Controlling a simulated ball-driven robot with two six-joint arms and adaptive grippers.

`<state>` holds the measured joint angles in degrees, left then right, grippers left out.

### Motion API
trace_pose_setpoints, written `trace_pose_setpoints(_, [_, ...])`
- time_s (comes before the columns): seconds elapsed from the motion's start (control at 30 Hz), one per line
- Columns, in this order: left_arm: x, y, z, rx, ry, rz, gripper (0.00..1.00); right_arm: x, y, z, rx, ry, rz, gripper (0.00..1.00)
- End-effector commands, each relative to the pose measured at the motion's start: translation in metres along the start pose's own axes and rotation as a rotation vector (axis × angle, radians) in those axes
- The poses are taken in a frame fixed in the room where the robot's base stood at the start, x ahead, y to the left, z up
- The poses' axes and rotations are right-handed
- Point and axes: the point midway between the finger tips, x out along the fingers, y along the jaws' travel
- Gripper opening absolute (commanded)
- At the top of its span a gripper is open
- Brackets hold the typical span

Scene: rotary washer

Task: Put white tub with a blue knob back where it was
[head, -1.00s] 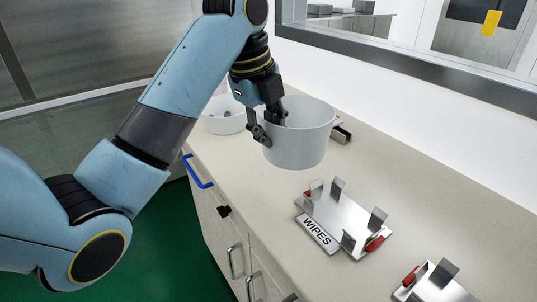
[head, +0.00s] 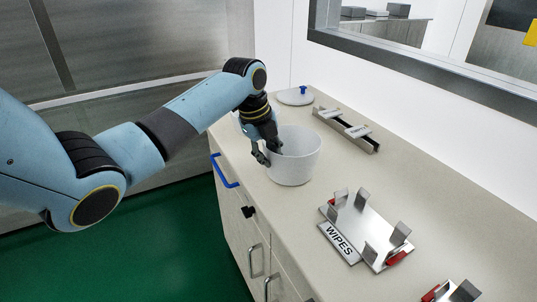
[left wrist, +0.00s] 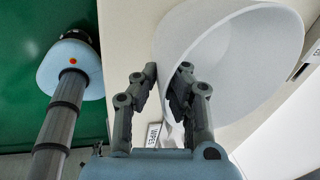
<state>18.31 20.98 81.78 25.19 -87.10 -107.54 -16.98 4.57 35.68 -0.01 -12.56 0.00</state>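A white tub (head: 298,165) is at the wall side of my left gripper, upright on or just above the counter; I cannot tell if its base touches. No blue knob shows on it. A flat white lid-like disc with a blue knob (head: 296,97) lies farther back on the counter. My left gripper (head: 268,156) has one finger outside and one inside the tub's near-left wall and looks closed on it. The left wrist view also shows the tub (left wrist: 250,50), with the fingers (left wrist: 167,72) at its rim. My right gripper is not in view.
A metal plate with upright tabs and a WIPES label (head: 340,240) sits nearer on the counter (head: 450,215), with another partly cut off at the bottom. A long metal rail (head: 346,130) lies by the wall. A blue handle (head: 223,171) is on the counter's front. Bare counter surrounds the tub.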

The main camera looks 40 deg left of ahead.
Motion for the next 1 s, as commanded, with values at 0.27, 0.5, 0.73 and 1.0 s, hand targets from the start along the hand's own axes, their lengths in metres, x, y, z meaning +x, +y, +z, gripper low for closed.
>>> trace_pose_setpoints(0.27, [0.002, 0.0, 0.0, 0.0, 0.0, -0.001, 0.0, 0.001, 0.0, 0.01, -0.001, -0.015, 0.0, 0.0])
trace_pose_setpoints(0.5, [0.002, 0.001, 0.0, 0.0, 0.0, 0.0, 0.29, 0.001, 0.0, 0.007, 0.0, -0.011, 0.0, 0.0])
trace_pose_setpoints(0.73, [0.001, 0.0, 0.0, 0.0, 0.0, 0.0, 0.29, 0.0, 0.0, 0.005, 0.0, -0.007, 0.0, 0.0])
trace_pose_setpoints(1.0, [-0.035, 0.0, 0.002, 0.003, -0.005, -0.003, 0.29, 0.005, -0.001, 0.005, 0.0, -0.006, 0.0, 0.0])
